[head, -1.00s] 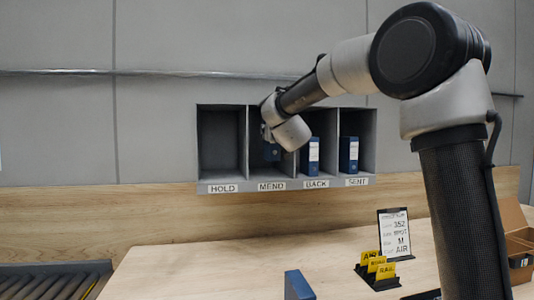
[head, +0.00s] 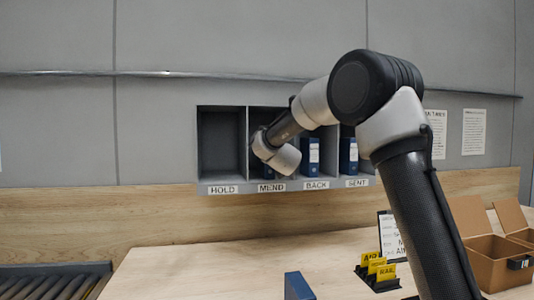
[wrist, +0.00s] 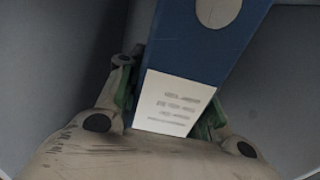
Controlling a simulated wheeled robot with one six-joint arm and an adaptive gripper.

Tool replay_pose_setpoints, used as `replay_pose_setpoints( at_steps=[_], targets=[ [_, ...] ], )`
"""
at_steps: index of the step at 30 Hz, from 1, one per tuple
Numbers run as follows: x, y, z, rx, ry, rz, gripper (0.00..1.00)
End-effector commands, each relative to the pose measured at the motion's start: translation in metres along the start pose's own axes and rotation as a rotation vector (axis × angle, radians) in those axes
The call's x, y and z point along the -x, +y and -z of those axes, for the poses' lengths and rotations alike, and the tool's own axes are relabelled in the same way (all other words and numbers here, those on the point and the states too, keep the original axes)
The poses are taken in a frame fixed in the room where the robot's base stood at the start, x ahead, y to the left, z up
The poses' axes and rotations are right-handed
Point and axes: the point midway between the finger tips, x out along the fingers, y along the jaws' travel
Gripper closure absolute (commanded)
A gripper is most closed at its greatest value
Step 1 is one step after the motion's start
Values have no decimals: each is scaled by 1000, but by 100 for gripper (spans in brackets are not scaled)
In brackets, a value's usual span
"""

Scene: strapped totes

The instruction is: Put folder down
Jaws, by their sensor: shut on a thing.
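My gripper (wrist: 168,108) is shut on a blue folder (wrist: 198,52) with a white printed label and a pale round spot on its spine. In the wrist view, the two fingers grip it on either side of the label. The head view shows my gripper at the MEND compartment (head: 270,109) of the grey rack, with my wrist covering the fingers and most of the folder. A little blue of the folder (head: 266,173) shows low in that compartment. I cannot tell whether it touches the compartment floor.
The HOLD compartment (head: 221,109) is empty. A blue folder (head: 312,160) stands in BACK and another (head: 348,156) in SENT. One more blue folder (head: 298,287) is on the table (head: 210,265). Yellow cards (head: 378,268) and a cardboard box (head: 492,262) are at right.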

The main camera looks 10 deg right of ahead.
Motion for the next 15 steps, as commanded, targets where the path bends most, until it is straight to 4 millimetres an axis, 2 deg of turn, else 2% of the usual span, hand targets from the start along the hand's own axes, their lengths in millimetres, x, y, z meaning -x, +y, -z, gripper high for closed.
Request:
replay_pose_setpoints(
  at_steps=[8, 9, 12, 15],
  targets=[
    [0, 0, -2, -1, 1, -1, 95],
    [0, 0, -2, -1, 0, -1, 57],
    [0, 0, -2, -1, 0, -1, 43],
    [0, 0, -2, -1, 0, -1, 43]
  ],
)
